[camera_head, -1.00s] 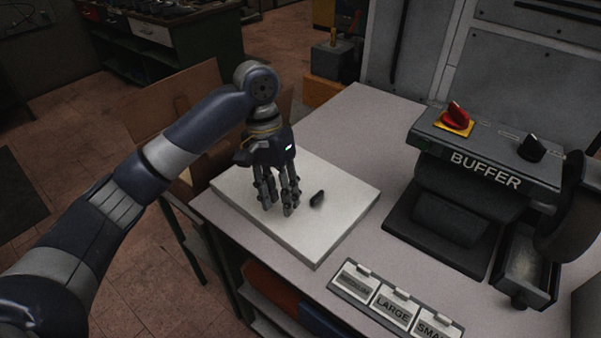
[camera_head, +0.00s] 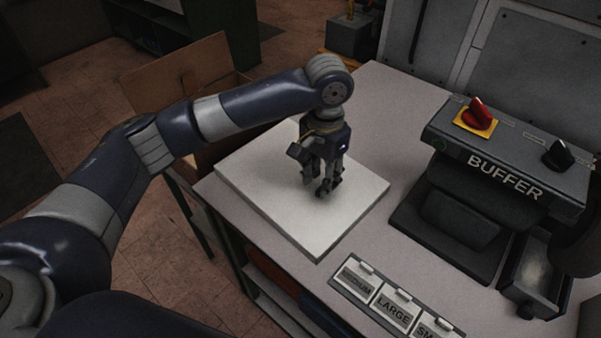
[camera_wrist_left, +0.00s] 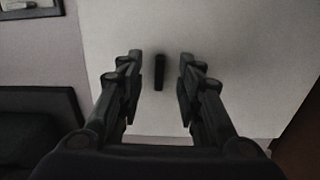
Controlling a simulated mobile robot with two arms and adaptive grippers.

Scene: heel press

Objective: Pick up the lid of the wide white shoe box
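The wide white shoe box lid (camera_head: 262,187) lies flat and pale near the left edge of the workbench. Its small dark handle (camera_wrist_left: 159,71) shows in the left wrist view, between my left fingers and beyond their tips. My left gripper (camera_head: 323,190) points down over the lid and hides the handle in the head view. Its two fingers also show apart in the left wrist view (camera_wrist_left: 158,58), with nothing gripped between them. I cannot tell whether the fingertips are level with the handle. My right gripper is not in view.
The BUFFER machine (camera_head: 500,175), with a red knob on yellow, stands to the right. A label panel (camera_head: 385,300) reading LARGE sits at the bench's front edge. A brown cardboard box (camera_head: 180,75) is behind my left arm. The workbench (camera_head: 400,100) is clear behind the lid.

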